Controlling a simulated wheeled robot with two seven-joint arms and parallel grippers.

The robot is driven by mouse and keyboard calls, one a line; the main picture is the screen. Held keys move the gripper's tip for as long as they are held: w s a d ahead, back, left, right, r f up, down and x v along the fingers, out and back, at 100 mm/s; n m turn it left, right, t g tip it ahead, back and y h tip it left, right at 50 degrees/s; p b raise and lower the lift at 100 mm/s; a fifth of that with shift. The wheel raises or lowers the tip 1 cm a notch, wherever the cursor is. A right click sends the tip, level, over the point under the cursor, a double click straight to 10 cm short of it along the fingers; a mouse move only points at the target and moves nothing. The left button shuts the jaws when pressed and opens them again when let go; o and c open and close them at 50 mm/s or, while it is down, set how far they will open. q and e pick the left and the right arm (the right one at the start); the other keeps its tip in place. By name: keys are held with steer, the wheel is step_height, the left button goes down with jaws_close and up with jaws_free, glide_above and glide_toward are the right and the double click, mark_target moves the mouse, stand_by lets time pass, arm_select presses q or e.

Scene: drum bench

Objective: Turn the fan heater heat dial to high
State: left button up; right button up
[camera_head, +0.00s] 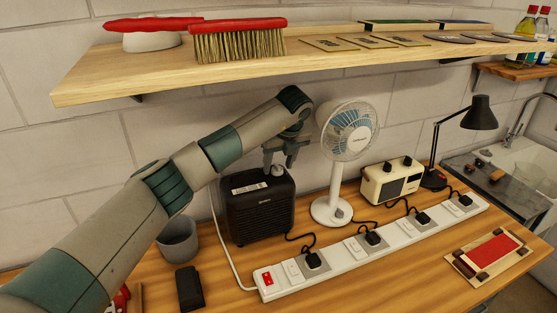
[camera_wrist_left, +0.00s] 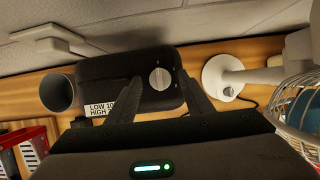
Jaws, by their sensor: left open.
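The fan heater (camera_head: 258,210) is a black box with a front grille, standing on the bench below the shelf. My left gripper (camera_head: 280,163) is open just above its top. In the left wrist view, the heater (camera_wrist_left: 120,68) is seen from above. Its round silver heat dial (camera_wrist_left: 159,78) appears between the fingertips of my left gripper (camera_wrist_left: 160,86). Whether the fingers touch the dial I cannot tell. A ridge on the dial runs roughly up and down in that view. A white label (camera_wrist_left: 99,109) reads LOW and HIGH, partly hidden by a finger. My right gripper is out of view.
A white desk fan (camera_head: 347,135) stands close right of the heater. A grey cup (camera_head: 177,240) is at its left. A white power strip (camera_head: 370,245) with several plugs runs along the front. The wooden shelf (camera_head: 110,85) overhangs my left arm. A cream radio (camera_head: 392,180) stands farther right.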

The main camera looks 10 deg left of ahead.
arm_select(q)
steer(key=shift+f, duration=0.2)
steer(key=c, duration=1)
steer(key=shift+c, duration=0.2)
